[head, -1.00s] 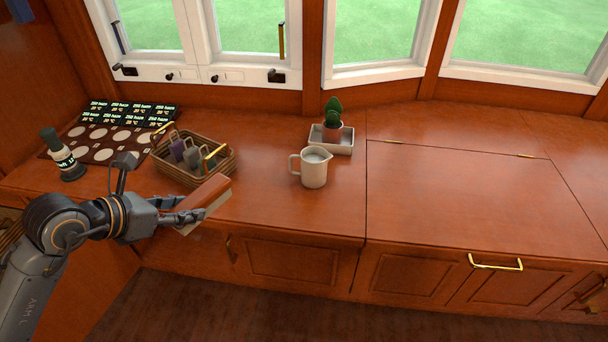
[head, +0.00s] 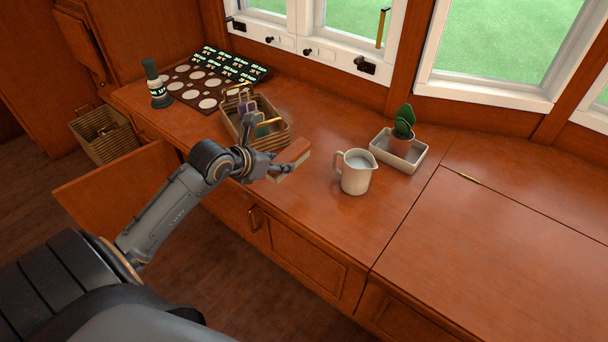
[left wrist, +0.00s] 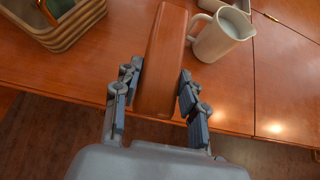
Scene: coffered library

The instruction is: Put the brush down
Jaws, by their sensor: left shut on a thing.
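The brush (head: 293,153) is a block with a reddish-brown wooden back and a pale underside. My left gripper (head: 273,168) is shut on it at the counter's front edge, between the wicker basket and the jug. In the left wrist view the brush (left wrist: 164,55) lies lengthwise between the two fingers of the gripper (left wrist: 160,92), its far end reaching over the counter. I cannot tell whether its underside touches the wood. My right gripper is not in view.
The counter right of the tray is clear. Another basket (head: 105,135) stands lower left.

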